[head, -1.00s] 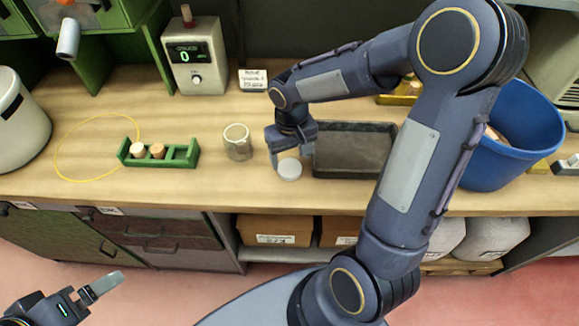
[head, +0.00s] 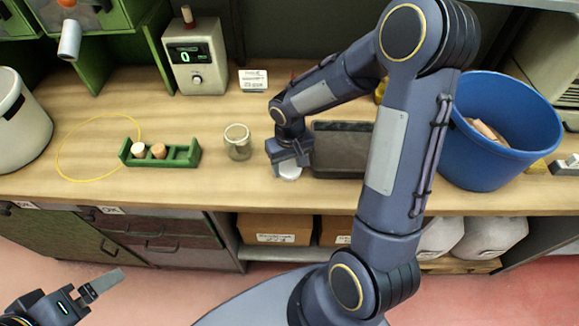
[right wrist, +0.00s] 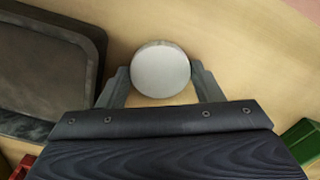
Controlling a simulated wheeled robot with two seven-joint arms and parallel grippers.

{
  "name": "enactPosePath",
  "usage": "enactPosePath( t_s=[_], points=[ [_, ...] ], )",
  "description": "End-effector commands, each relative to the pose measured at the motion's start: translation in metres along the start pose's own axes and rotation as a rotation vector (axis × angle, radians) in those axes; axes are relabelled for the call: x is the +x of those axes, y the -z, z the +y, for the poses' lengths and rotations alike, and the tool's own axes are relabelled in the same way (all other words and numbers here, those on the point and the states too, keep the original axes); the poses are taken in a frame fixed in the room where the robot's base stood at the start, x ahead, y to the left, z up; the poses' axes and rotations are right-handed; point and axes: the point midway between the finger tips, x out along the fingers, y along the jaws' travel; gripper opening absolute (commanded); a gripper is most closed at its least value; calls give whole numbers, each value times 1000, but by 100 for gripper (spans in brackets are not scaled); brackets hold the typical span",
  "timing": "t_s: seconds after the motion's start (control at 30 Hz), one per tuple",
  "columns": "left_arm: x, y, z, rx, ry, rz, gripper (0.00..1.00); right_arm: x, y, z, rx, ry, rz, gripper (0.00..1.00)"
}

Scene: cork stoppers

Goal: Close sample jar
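The sample jar (head: 237,142) is a clear glass jar standing open on the wooden bench, left of my right gripper. A round white lid (head: 290,173) lies on the bench under my right gripper (head: 289,160). In the right wrist view the lid (right wrist: 160,70) sits between the two spread fingers of the right gripper (right wrist: 160,88), with a small gap visible at the sides. Whether the fingers touch it is not clear. My left gripper (head: 100,286) is at the lower left, in front of the bench and away from it; its finger opening is not clear.
A dark tray (head: 342,150) lies just right of my right gripper. A green rack (head: 185,156) with two corks stands left of the jar. A blue bin (head: 495,150) is at the right. The bench between rack and jar is clear.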

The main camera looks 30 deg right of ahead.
Motion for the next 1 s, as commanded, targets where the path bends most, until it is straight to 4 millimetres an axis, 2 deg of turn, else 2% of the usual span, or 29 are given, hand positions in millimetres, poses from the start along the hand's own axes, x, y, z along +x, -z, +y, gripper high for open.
enactPosePath(
  t_s=[0.03, 0.17, 0.47, 0.63, 0.8, 0.87, 1.0],
  points=[
    [0, 0, 0, 0, 0, 0, 92, 0, 0, 0, 0, 0, 0, 53],
    [0, 0, 0, 0, 0, 0, 92, 0, 0, 0, 0, 0, 0, 36],
    [0, 0, 0, 0, 0, 0, 92, -1, 0, 0, 0, 0, 0, 36],
    [0, 0, 0, 0, 0, 0, 92, -10, 1, 0, 1, -1, 2, 36],
    [1, 0, 0, 0, 0, 0, 92, -36, 0, -2, -2, 1, 7, 36],
    [4, -2, -2, 0, 0, 0, 92, -46, -4, -13, -7, 2, 8, 36],
    [7, -4, -3, 0, 0, 0, 92, -80, -16, -39, -8, 2, 9, 36]
  ],
)
